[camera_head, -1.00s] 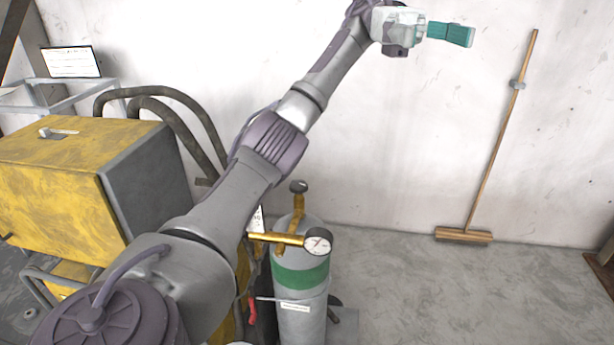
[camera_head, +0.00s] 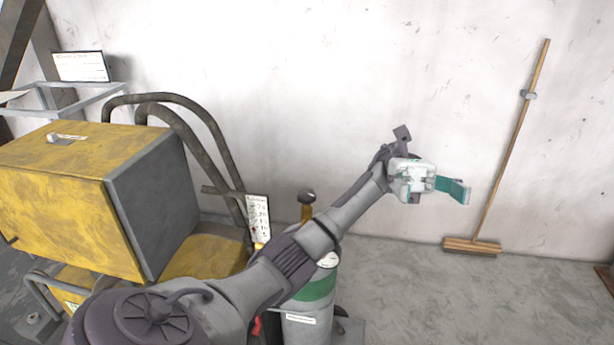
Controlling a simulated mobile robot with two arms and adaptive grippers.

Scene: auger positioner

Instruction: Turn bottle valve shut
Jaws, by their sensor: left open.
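The gas bottle (camera_head: 308,328) is a grey cylinder with a green band, standing upright in the lower middle of the head view. Its dark valve knob (camera_head: 307,196) sits on top of a brass fitting (camera_head: 306,213). My left arm passes in front of the bottle and hides its upper part and most of the gauge. My left gripper (camera_head: 462,190), with teal fingers, is open and empty. It is in front of the wall, to the right of the valve knob and apart from it. My right gripper is not in view.
A yellow and grey machine (camera_head: 60,210) with thick dark hoses (camera_head: 215,135) stands on the left, close to the bottle. A broom (camera_head: 507,150) leans against the wall on the right. The floor (camera_head: 420,300) between bottle and broom is clear.

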